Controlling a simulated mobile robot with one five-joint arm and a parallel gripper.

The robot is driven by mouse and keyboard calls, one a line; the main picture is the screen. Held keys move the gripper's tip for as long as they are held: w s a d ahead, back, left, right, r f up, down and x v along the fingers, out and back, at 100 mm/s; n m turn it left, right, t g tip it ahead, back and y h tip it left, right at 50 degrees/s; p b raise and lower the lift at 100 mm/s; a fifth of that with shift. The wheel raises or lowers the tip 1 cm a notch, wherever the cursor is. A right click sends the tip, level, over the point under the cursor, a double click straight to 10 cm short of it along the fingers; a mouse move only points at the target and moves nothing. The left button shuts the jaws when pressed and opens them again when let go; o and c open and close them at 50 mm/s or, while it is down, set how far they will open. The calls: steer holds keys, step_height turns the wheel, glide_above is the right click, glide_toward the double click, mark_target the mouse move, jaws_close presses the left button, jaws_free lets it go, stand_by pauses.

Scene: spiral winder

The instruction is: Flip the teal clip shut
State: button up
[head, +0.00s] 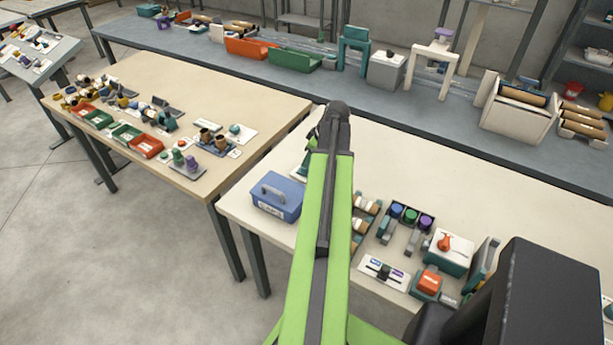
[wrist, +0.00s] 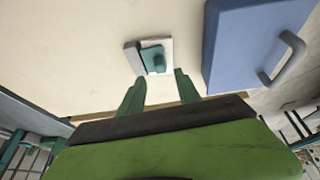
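The teal clip (wrist: 152,58) sits on a small white plate on the cream table, with a grey upright piece along its left side. From this angle I cannot tell whether the clip is open or shut. My gripper (wrist: 160,88) has its two teal fingers spread apart with nothing between them. The clip lies just ahead of the fingertips, roughly in line with the gap, and they look apart from it. In the head view my green arm hides most of the gripper, and I cannot clearly make out the clip there.
A blue box (wrist: 255,45) with a grey handle stands close to the right of the clip; it also shows in the head view (head: 277,197). Table surface left of the clip is clear. Several small fixtures, including an orange-topped block (head: 429,281), stand right of my arm.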

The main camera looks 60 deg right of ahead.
steer(key=b+x, duration=0.3)
steer(key=x, duration=0.3)
steer(key=shift+b, duration=0.4)
steer(key=shift+r, duration=0.1)
steer(key=shift+c, duration=0.3)
jaws_close()
